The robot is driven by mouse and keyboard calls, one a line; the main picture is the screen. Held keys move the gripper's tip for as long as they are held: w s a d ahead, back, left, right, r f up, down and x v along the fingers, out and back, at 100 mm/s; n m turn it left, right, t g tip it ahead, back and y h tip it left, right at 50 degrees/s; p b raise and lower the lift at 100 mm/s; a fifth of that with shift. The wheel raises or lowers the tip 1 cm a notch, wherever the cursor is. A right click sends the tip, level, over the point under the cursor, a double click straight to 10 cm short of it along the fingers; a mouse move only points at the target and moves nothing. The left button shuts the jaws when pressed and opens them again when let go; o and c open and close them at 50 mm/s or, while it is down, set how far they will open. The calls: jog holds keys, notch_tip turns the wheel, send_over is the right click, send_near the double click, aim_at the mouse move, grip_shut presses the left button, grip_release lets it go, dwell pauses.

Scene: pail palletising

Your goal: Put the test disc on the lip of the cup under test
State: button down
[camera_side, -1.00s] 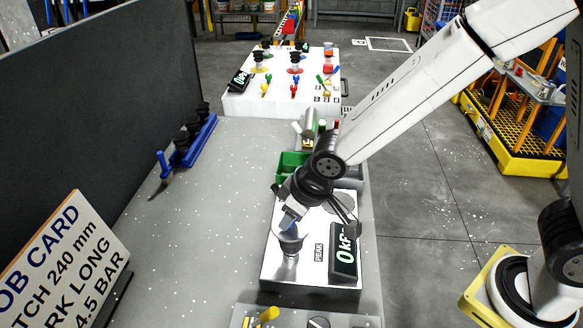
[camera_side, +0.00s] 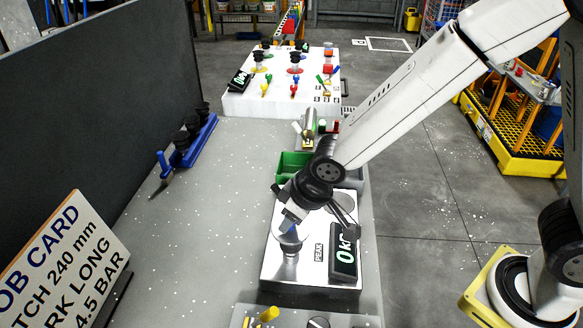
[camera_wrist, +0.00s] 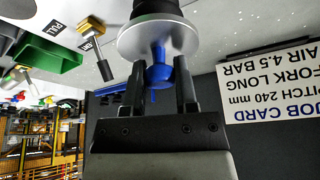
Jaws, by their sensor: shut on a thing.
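My gripper (camera_side: 289,221) is shut on the blue knob (camera_wrist: 158,72) of the test disc. The knob stands between the two black fingers (camera_wrist: 160,66) in the wrist view. The pale, shiny test disc (camera_wrist: 140,38) lies flat beyond the fingertips. The black cup under test (camera_wrist: 158,7) shows just past the disc in the wrist view, cut off by the frame's top edge. In the side view the disc (camera_side: 290,238) is right over the cup on the white test stand (camera_side: 275,270). I cannot tell whether disc and lip touch.
A display reading 0 (camera_side: 344,265) stands right of the cup, by a PEAK label (camera_side: 319,253). A green bin (camera_side: 288,165) lies behind. A blue rack of black cups (camera_side: 190,143) and a job card (camera_side: 62,255) are left. The grey bench between is clear.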

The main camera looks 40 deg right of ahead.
aim_at(305, 234)
jog(key=shift+f, duration=0.2)
jog(key=shift+c, duration=1.5)
grip_release()
jog(key=shift+r, duration=0.1)
jog(key=shift+v, duration=3.8)
